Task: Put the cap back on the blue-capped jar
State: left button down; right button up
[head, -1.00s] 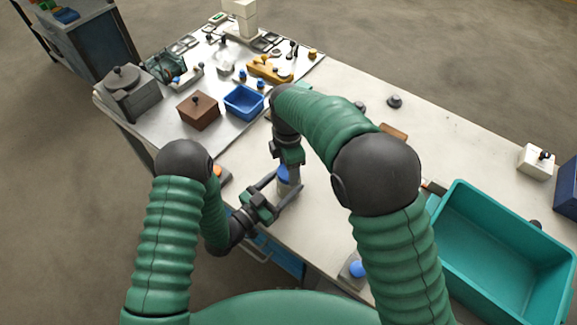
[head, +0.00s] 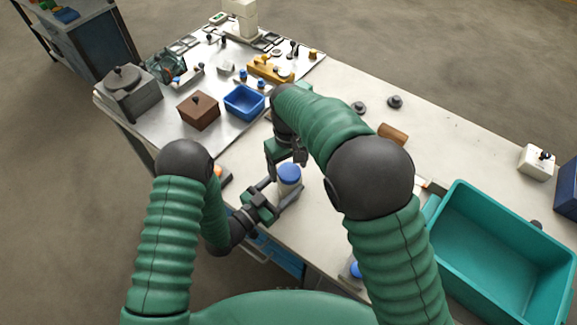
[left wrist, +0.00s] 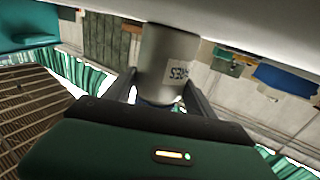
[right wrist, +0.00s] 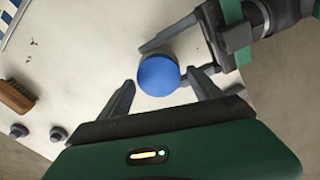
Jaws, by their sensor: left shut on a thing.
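The jar (head: 289,187) stands upright on the bench with the blue cap (head: 289,171) on its top. Whether the cap is fully seated I cannot tell. The cap shows as a blue disc in the right wrist view (right wrist: 159,75). My left gripper (head: 285,193) is shut on the jar's body from the side. The left wrist view shows the pale grey jar (left wrist: 160,60) with its label between the fingers. My right gripper (right wrist: 163,92) is open and empty, its fingers spread apart near the cap, not touching it as far as I see.
A teal bin (head: 500,255) stands at the right. A blue tray (head: 244,102) and a brown box (head: 199,111) are at the back left. A brown brush (right wrist: 17,96) and dark knobs (head: 394,102) lie beyond my right arm. Another blue-topped thing (head: 355,268) is partly hidden by that arm.

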jog(key=shift+d+r, duration=0.1)
jog(key=shift+r, duration=2.15)
jog(key=shift+s, duration=0.1)
jog(key=shift+c, duration=0.4)
